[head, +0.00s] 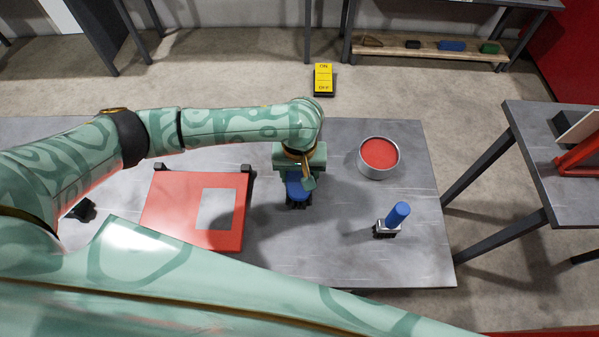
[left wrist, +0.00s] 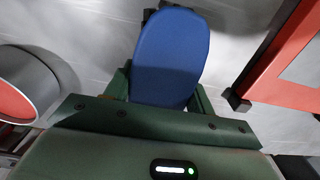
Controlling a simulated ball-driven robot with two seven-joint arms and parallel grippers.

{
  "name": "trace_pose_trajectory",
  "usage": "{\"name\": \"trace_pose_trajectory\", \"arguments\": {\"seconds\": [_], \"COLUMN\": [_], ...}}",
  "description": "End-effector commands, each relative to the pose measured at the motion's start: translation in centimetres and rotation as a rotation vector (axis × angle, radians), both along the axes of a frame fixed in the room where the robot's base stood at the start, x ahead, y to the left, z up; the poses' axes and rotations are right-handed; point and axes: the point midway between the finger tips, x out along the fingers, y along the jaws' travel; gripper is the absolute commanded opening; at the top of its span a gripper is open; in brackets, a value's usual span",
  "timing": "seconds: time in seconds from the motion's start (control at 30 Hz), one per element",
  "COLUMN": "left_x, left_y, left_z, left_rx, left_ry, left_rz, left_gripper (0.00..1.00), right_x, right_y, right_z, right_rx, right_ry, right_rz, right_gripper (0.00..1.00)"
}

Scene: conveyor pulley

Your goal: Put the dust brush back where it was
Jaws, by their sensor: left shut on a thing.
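The dust brush (head: 295,188) has a blue oval body and dark bristles below it. My left gripper (head: 300,178) is shut on it over the middle of the grey table, between the red plate and the round tin. In the left wrist view the brush's blue oval (left wrist: 171,55) lies between the green fingers of the gripper (left wrist: 165,92). Its bristles are near the table top; I cannot tell whether they touch. My right gripper is not in view.
A red plate (head: 170,205) with a grey rectangle lies left of the brush. A round tin with red inside (head: 379,154) stands to the right. A blue-handled tool (head: 398,213) stands at the right on the grey table (head: 330,255). A yellow ON/OFF switch (head: 323,78) is beyond the table.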

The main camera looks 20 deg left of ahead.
Motion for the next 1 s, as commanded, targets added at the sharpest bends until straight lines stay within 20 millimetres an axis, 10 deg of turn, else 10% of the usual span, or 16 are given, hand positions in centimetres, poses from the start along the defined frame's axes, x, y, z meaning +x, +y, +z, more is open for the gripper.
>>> {"name": "trace_pose_trajectory", "arguments": {"seconds": [0.03,0.07,0.13,0.47,1.0], "left_x": [0.0,0.0,0.0,0.0,0.0], "left_y": [0.0,0.0,0.0,0.0,0.0], "left_z": [0.0,-0.1,-0.1,0.2,11.2], "left_rx": [0.000,0.000,0.000,0.000,0.000], "left_ry": [0.001,0.001,0.000,-0.001,-0.002], "left_rz": [0.000,0.000,0.000,0.000,0.000], "left_gripper": [0.33,0.60,0.76,0.76,0.76], "right_x": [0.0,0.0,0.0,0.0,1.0], "right_y": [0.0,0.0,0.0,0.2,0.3], "right_z": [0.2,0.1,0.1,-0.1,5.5], "right_rx": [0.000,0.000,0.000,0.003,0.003], "right_ry": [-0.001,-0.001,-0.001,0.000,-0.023], "right_rz": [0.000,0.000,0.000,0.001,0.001], "right_gripper": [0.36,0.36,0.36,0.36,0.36]}}
